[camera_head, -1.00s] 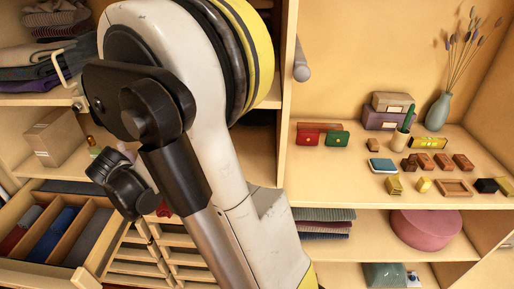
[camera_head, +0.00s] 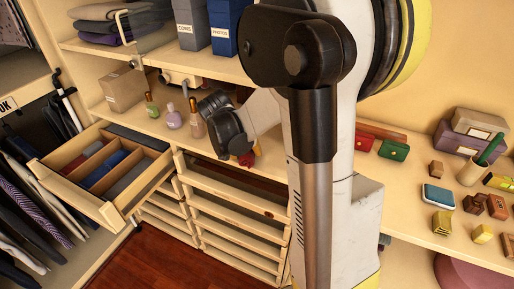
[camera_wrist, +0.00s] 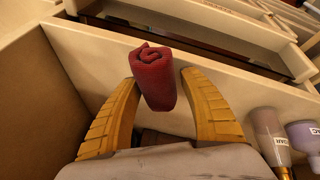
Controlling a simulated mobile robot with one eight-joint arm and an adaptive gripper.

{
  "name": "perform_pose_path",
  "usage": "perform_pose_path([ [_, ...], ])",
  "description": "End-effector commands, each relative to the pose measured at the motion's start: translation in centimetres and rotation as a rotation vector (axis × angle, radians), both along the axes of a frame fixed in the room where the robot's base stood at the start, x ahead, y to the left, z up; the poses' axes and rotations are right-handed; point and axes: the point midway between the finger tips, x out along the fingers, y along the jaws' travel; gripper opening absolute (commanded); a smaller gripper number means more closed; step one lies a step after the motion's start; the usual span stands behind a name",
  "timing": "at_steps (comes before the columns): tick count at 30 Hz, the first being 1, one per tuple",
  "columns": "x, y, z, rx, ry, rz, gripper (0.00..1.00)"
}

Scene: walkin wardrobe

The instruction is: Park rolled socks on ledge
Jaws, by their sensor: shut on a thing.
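My gripper (camera_wrist: 158,90) has two yellow ribbed fingers and is shut on dark red rolled socks (camera_wrist: 152,78), whose spiral end faces up in the wrist view. In the head view the red socks (camera_head: 252,156) show small below my black wrist, near the front of the shelf with bottles (camera_head: 180,128). My gripper shows there only in part, beside the socks (camera_head: 240,156). In the wrist view a pale board (camera_wrist: 95,58) runs behind the socks; I cannot tell whether they touch it. The task's ledge is not clearly identifiable.
An open drawer (camera_head: 68,187) with rolled items in compartments juts out at left. Perfume bottles (camera_head: 196,118) stand left of my gripper; bottles (camera_wrist: 268,128) show close at right in the wrist view. Slatted drawers (camera_head: 235,215) lie below. Small boxes and purses crowd the right shelf.

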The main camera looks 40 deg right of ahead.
Motion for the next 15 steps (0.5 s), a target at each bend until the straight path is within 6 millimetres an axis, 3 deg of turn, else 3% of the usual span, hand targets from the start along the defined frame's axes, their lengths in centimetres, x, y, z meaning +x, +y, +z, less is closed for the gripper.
perform_pose_path([
  [8, 0.6, -2.4, 0.0, 0.0, 0.0, -0.002, 0.22],
  [14, 1.6, -6.0, -0.1, 0.0, 0.001, -0.004, 0.22],
  [15, 1.6, -5.8, -1.0, 0.0, 0.001, -0.001, 0.22],
])
